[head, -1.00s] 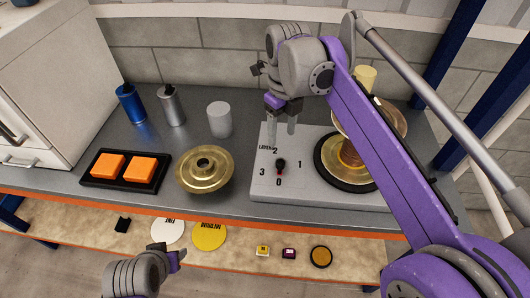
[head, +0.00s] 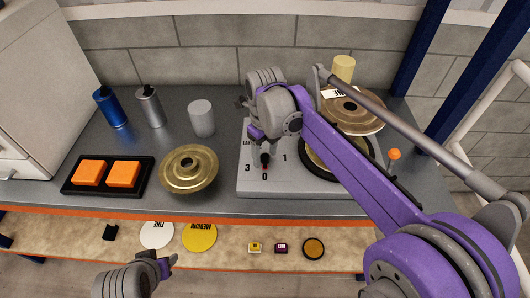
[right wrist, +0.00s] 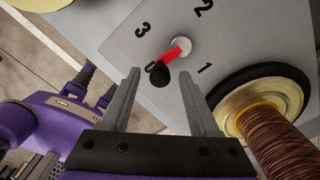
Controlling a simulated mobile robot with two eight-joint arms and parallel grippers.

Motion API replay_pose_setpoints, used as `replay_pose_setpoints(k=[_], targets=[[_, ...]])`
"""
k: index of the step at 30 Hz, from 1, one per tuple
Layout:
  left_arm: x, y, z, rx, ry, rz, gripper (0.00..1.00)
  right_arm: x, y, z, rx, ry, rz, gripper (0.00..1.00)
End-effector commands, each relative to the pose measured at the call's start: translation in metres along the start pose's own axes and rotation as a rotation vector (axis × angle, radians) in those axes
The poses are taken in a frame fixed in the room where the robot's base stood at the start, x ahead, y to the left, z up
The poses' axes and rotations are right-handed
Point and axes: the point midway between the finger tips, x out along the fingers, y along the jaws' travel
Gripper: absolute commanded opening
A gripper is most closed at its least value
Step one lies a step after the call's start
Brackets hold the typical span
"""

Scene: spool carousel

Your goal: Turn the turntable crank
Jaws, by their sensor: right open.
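The crank (head: 265,159) is a small red arm with a black knob on the light grey turntable base, among the numbers 0 to 3. In the right wrist view the crank (right wrist: 178,49) has its knob near the 0. My right gripper (head: 262,146) is over the crank, fingers pointing down. In the right wrist view the right gripper (right wrist: 160,82) is open, with the black knob showing between its fingertips; contact cannot be told. My left gripper (head: 166,266) is low at the bottom left, away from the base, its jaws unclear.
A copper-coloured spool (right wrist: 278,140) stands on the turntable beside the dial, partly behind my right arm in the head view. A brass disc (head: 189,169), orange blocks (head: 124,173) and several cylinders stand left. An orange knob (head: 394,154) shows at right.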

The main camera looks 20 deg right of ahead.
Motion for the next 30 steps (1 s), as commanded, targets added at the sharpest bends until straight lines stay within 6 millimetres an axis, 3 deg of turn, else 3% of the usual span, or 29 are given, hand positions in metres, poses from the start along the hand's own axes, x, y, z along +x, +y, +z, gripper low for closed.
replay_pose_setpoints(k=[2, 12, 23, 30], targets=[[0.0000, 0.0000, 0.0000, 0.000, 0.000, 0.000, 0.50, -0.0002, 0.0000, 0.0000, 0.000, 0.000, 0.000, 0.62], [0.0000, 0.0000, 0.0000, 0.000, 0.000, 0.000, 0.50, -0.0004, 0.0000, 0.0000, 0.000, 0.000, 0.000, 0.01], [-0.0001, 0.0000, -0.0001, 0.000, 0.000, 0.000, 0.50, -0.0006, -0.0006, -0.0006, -0.017, 0.000, 0.000, 0.00], [-0.0004, 0.0000, -0.0004, 0.000, 0.000, 0.000, 0.50, -0.0006, -0.0039, -0.0035, -0.119, 0.000, 0.000, 0.00]])
